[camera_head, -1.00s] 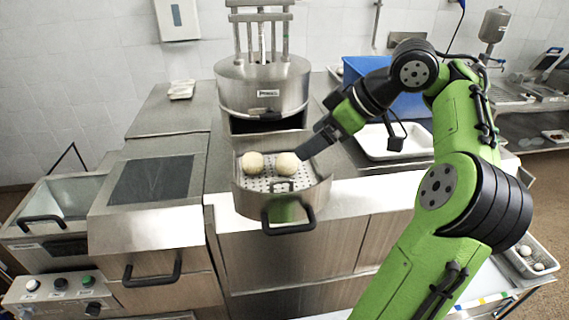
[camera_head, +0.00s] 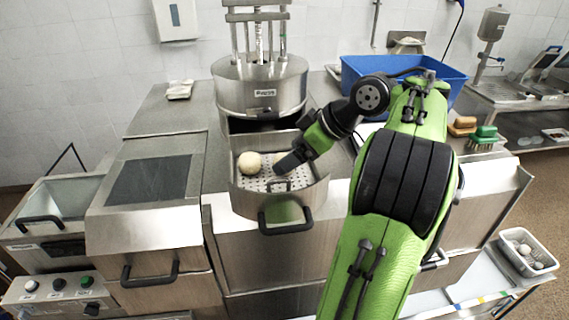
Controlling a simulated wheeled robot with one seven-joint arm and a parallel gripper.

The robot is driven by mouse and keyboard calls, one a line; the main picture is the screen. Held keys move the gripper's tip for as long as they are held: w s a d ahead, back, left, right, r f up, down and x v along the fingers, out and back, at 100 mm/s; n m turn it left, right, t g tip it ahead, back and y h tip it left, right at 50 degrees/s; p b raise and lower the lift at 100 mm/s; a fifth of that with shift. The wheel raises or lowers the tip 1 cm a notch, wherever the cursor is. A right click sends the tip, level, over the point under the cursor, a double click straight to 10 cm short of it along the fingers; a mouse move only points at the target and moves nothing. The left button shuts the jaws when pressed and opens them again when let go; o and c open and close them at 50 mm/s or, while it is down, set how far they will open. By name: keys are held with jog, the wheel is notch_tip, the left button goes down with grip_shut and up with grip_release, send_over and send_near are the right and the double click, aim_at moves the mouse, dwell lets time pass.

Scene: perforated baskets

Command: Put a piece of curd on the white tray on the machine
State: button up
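Two pale round curd pieces sit in the perforated metal drawer (camera_head: 240,205) below the steel cylinder. The left curd (camera_head: 249,163) is in full view. My gripper points down and left into the drawer, at the right curd. Its fingers are dark and seen from behind, so whether they are open or touch the curd cannot be told. The white tray (camera_head: 364,131) on the machine top is mostly covered by my arm.
A blue bin (camera_head: 440,76) stands behind my arm. A white basket (camera_head: 526,251) with several pale pieces is at the lower right. Brushes (camera_head: 483,136) lie at the right. The drawer's front wall and handle (camera_head: 286,221) rise close to my gripper.

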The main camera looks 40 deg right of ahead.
aim_at(284, 155)
jog(key=shift+x, duration=1.75)
jog(key=c, duration=1.5)
jog(key=shift+s+d+r, duration=0.1)
jog(key=shift+d+r, duration=0.05)
jog(key=shift+r, duration=4.85)
